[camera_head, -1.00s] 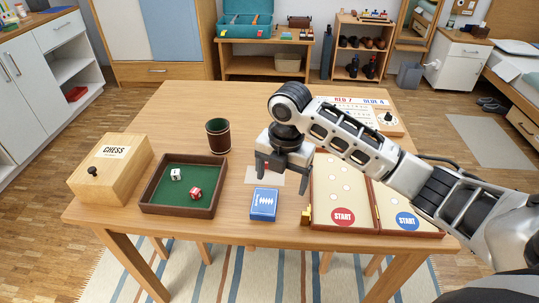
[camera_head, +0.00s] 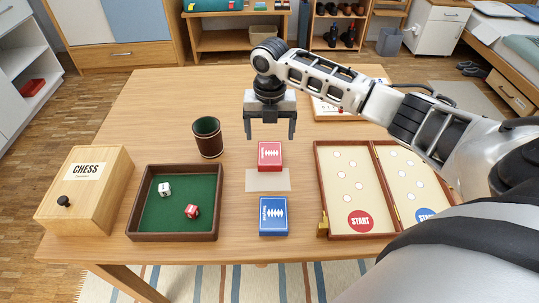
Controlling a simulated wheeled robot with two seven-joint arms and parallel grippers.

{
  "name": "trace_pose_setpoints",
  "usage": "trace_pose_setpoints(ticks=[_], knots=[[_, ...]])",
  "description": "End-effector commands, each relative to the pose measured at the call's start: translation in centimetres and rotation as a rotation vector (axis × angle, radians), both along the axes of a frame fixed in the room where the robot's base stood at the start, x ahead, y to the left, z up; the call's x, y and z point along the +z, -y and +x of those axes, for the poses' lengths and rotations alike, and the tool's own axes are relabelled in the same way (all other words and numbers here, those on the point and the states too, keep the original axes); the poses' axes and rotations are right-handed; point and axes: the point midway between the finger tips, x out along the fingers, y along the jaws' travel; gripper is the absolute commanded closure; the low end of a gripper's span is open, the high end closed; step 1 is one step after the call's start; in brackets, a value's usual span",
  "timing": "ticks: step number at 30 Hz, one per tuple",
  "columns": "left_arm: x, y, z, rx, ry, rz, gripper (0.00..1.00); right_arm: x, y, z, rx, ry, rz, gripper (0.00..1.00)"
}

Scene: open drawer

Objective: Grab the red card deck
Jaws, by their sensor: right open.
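The red card deck (camera_head: 269,156) lies on the table, at the far edge of a pale card (camera_head: 267,181). A blue card deck (camera_head: 273,215) lies nearer me, just below the pale card in the picture. My right gripper (camera_head: 270,135) is open and empty, with its fingers pointing down. In the picture its fingertips are just above the far edge of the red deck and apart from it. How high it is over the table I cannot tell exactly. My left gripper is not in view.
Left of the decks are a dice tray (camera_head: 177,237) with two dice, a dark cup (camera_head: 207,138) and a wooden chess box (camera_head: 108,190). An open game board (camera_head: 349,195) lies right, partly under my right arm in view. Bare table (camera_head: 160,100) lies behind.

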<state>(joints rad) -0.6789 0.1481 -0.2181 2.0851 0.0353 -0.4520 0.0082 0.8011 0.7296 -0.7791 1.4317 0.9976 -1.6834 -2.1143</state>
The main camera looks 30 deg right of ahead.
Motion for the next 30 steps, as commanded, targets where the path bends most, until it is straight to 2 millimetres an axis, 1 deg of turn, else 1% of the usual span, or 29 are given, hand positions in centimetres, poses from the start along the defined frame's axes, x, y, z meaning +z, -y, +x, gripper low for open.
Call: trace_pose_setpoints(ticks=[1, 8, 13, 16, 19, 25, 26, 27, 29, 30], knots=[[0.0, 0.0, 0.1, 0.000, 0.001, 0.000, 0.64, -0.6, 0.0, 0.0, -0.001, -0.002, 0.000, 0.18], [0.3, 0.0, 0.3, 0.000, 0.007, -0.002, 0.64, -2.2, -0.1, -0.2, -0.001, -0.002, -0.001, 0.18], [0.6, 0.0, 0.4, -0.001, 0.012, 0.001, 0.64, -4.7, -0.4, -0.8, -0.001, -0.004, 0.000, 0.18], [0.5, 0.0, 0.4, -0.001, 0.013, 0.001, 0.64, -6.0, -0.3, -0.7, -0.001, -0.002, -0.001, 0.18], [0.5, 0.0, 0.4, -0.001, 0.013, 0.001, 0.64, -6.6, -0.3, -0.7, 0.000, 0.001, -0.001, 0.18], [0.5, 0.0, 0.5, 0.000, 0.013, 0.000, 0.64, -6.6, -0.3, -0.7, 0.000, 0.002, -0.001, 0.18], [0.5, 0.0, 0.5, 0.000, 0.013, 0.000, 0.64, -6.6, -0.3, -0.7, 0.000, 0.002, -0.001, 0.21], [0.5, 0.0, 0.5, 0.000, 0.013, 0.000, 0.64, -6.6, -0.3, -0.7, 0.000, 0.002, -0.001, 0.32], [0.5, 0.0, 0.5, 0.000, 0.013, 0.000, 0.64, -6.6, -0.3, -0.7, 0.000, 0.002, -0.001, 0.49], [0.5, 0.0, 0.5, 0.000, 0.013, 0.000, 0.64, -6.6, -0.3, -0.7, 0.000, 0.002, -0.001, 0.60]])
